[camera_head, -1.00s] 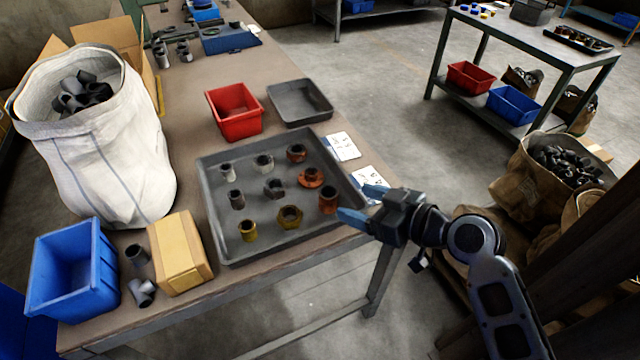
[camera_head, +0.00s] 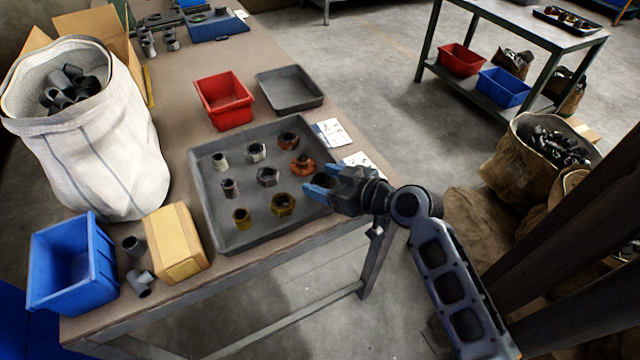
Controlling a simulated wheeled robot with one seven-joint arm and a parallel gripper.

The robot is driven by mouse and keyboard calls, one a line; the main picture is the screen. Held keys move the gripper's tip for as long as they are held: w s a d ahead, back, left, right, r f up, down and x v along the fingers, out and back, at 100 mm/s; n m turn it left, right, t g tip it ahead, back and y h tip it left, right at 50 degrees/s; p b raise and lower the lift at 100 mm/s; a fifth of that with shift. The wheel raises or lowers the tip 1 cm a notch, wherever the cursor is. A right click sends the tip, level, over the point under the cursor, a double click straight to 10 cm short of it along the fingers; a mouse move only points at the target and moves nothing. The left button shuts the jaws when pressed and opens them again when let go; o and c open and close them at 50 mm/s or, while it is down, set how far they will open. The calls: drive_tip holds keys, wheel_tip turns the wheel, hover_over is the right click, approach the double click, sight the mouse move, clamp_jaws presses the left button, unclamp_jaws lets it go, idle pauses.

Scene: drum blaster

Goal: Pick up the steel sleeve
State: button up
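Several small fittings stand in rows in a grey tray (camera_head: 213,232). Two sleeve-like pieces are in the left column: a pale silver one (camera_head: 220,161) at the back and a darker grey one (camera_head: 230,188) in the middle. I cannot tell for sure which is the steel sleeve. My gripper (camera_head: 324,180), with blue fingertips, is over the tray's right edge, to the right of both. Its fingers look apart, with a dark brown sleeve (camera_head: 321,181) showing at or between them. I cannot tell whether they touch it.
Near the sleeves are a silver fitting (camera_head: 256,152), a dark hex piece (camera_head: 268,177) and a brass sleeve (camera_head: 241,217). A red bin (camera_head: 224,101) and an empty grey tray (camera_head: 290,90) stand behind. A cardboard box (camera_head: 176,243) and blue bin (camera_head: 73,264) are at left.

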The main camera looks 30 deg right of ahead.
clamp_jaws()
idle(0.4)
drive_tip(key=shift+r, duration=0.1)
